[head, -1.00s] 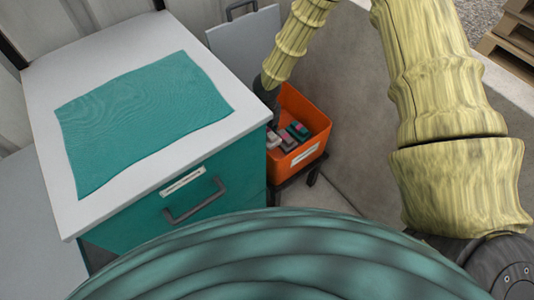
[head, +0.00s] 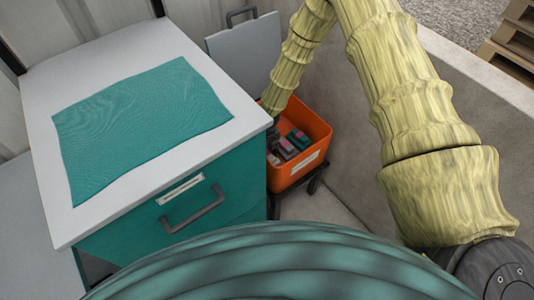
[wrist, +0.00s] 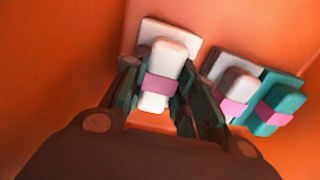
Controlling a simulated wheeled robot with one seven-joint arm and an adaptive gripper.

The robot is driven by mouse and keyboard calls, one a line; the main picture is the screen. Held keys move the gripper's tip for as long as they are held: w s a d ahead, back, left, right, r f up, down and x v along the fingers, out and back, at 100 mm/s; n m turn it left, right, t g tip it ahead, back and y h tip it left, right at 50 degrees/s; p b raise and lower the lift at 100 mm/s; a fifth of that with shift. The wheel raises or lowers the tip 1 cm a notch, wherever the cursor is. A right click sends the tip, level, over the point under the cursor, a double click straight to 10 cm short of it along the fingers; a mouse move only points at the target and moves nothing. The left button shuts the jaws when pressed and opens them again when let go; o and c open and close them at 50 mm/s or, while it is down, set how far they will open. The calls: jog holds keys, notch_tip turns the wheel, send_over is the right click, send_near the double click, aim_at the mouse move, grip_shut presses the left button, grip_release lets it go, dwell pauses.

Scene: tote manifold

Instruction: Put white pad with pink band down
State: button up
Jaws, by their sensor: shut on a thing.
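My gripper (wrist: 162,95) is shut on the white pad with pink band (wrist: 160,85), its two fingers on either side of the narrow white part. A wider white part shows behind that narrow part in the wrist view. The pad is inside an orange tote (head: 321,135); I cannot tell whether it touches the tote's floor. In the head view my gripper reaches into the tote's left side, partly hidden by the cabinet edge, and the held pad is hard to make out.
A white-topped teal cabinet (head: 225,97) with a teal mat (head: 140,120) stands close on the left. A grey panel (head: 245,55) stands behind.

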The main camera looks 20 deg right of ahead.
jog(key=o, duration=0.9)
jog(key=shift+f, duration=0.1)
notch_tip(320, 180, up, 12)
jog(key=shift+r+p, duration=0.15)
jog(key=shift+p, duration=0.7)
jog(key=shift+r, duration=0.1)
